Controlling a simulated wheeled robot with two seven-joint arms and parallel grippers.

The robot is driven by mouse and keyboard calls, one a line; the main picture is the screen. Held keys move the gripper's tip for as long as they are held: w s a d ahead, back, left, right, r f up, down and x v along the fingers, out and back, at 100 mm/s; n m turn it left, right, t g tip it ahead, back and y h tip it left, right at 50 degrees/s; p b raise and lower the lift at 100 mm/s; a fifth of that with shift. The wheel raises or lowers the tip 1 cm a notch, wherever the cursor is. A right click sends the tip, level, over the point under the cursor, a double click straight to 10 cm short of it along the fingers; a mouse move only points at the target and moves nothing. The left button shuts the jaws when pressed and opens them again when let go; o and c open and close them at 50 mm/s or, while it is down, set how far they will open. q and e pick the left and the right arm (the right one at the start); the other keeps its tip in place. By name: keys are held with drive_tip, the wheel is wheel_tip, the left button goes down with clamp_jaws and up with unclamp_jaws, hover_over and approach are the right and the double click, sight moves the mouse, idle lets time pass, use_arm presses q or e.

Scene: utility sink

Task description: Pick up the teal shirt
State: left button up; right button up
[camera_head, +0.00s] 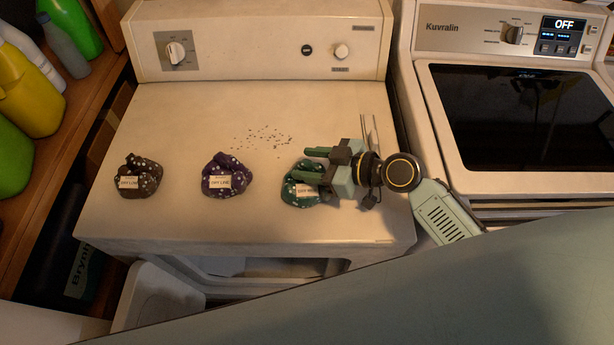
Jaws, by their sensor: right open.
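The teal shirt (290,190) is a crumpled bundle with white dots and a pale label, lying on top of the white dryer-like machine (150,218). It is the rightmost of three bundles. My right gripper (311,165) reaches in from the right, with its fingers open and pointing left over the teal shirt. The fingers hide part of the shirt. I cannot tell whether they touch it. My left gripper is not in view.
A purple dotted bundle (227,182) and a brown dotted bundle (139,181) lie to the left. Small specks are scattered behind them. A control panel (260,45) rises at the back. Another machine (520,120) stands right. Bottles (27,90) line the left shelf.

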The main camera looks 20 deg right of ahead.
drive_tip(key=shift+x, duration=0.75)
drive_tip(key=shift+c, duration=0.5)
clamp_jaws()
drive_tip(key=shift+r, duration=0.1)
